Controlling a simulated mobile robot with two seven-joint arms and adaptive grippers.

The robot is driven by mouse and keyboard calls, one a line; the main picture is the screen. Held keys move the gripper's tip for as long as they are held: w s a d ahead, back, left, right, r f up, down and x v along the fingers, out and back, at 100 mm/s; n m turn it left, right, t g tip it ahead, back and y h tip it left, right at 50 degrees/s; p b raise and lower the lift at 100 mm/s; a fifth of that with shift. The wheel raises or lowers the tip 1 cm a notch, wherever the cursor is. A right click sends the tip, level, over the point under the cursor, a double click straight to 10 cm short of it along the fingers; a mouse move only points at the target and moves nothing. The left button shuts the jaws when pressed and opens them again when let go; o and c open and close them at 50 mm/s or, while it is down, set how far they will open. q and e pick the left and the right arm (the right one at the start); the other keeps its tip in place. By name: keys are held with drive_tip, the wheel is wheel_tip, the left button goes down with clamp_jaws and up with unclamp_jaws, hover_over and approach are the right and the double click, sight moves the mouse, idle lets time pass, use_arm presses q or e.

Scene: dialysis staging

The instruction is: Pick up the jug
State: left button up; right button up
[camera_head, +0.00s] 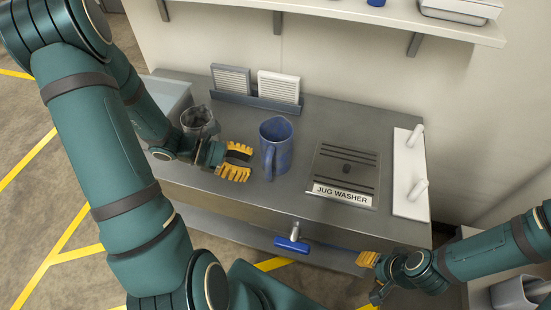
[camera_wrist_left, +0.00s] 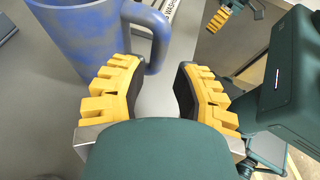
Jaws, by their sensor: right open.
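The blue mottled jug (camera_head: 278,140) stands upright on the grey counter, its handle toward the counter's front edge. My left gripper (camera_head: 244,162) is open and empty just left of the jug. In the left wrist view the jug (camera_wrist_left: 85,35) is at the upper left, and its handle is just beyond the gap between the fingers of my left gripper (camera_wrist_left: 158,85). The handle is not between the pads. My right gripper (camera_head: 372,276) is open and empty, in front of the counter at the lower right, far from the jug.
A greyish vessel (camera_head: 198,120) stands behind my left forearm. The jug washer plate (camera_head: 345,170) and a white panel with pegs (camera_head: 411,185) are to the right. A blue-handled fitting (camera_head: 292,244) projects from the counter front.

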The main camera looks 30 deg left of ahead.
sight(268, 171)
use_arm(q)
drive_tip(key=x, duration=0.2)
drive_tip(key=b+x, duration=0.1)
drive_tip(key=x, duration=0.2)
drive_tip(key=shift+w+d+f, duration=0.1)
drive_tip(key=shift+f, duration=0.45)
drive_tip(key=shift+w+d+b, duration=0.15)
drive_tip(key=shift+d+b, duration=0.15)
clamp_jaws()
